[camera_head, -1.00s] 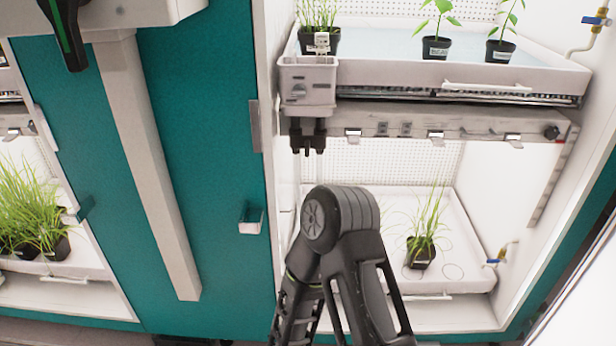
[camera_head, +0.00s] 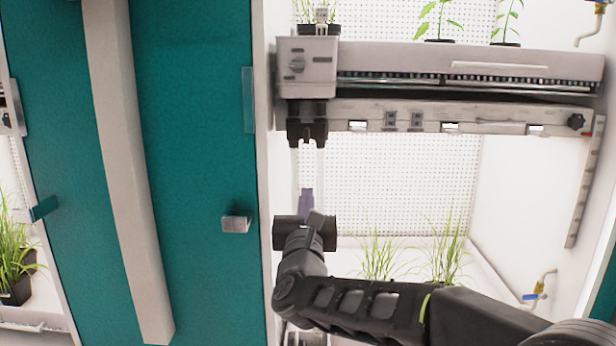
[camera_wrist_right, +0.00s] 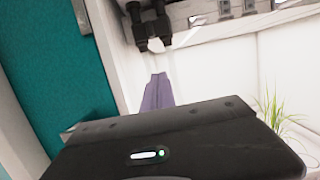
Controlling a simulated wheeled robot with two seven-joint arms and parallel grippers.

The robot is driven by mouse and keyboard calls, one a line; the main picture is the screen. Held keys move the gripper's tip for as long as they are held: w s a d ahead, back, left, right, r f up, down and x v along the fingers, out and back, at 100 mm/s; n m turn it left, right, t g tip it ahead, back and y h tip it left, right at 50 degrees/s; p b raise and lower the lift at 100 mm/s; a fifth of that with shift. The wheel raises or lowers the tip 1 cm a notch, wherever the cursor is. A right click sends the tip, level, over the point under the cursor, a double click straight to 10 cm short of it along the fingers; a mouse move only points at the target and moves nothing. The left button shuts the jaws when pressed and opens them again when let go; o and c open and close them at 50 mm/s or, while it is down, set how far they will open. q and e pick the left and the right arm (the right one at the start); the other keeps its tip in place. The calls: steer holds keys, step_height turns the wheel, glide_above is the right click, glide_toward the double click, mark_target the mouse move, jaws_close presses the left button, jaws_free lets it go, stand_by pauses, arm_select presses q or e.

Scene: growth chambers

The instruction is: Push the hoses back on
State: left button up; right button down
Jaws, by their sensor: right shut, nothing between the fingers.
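My right gripper (camera_head: 306,190) points up inside the growth chamber, with its purple-grey fingers shut together and empty. It also shows in the right wrist view (camera_wrist_right: 157,76). Above the fingertips, with a gap between, a black two-pronged fitting (camera_head: 307,128) hangs under the grey box (camera_head: 306,68) at the upper shelf's left corner. The fitting also shows in the right wrist view (camera_wrist_right: 150,25). My left gripper is out of view.
A shelf rail (camera_head: 460,117) crosses the chamber above my arm. Grassy plants (camera_head: 445,255) stand behind the arm on the lower level. A teal door panel (camera_head: 190,150) is on the left. A blue-handled valve (camera_head: 535,296) is at lower right.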

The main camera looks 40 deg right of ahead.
mark_target(308, 134)
steer(key=shift+w, duration=0.1)
steer(key=w+d+r, duration=0.6)
steer(key=w, duration=0.1)
steer(key=shift+w+r+p, duration=0.2)
steer(key=shift+w+p, duration=0.1)
steer(key=shift+p, duration=0.05)
stand_by(0.5)
steer(key=shift+r+p, duration=0.65)
steer(key=shift+r, duration=1.6)
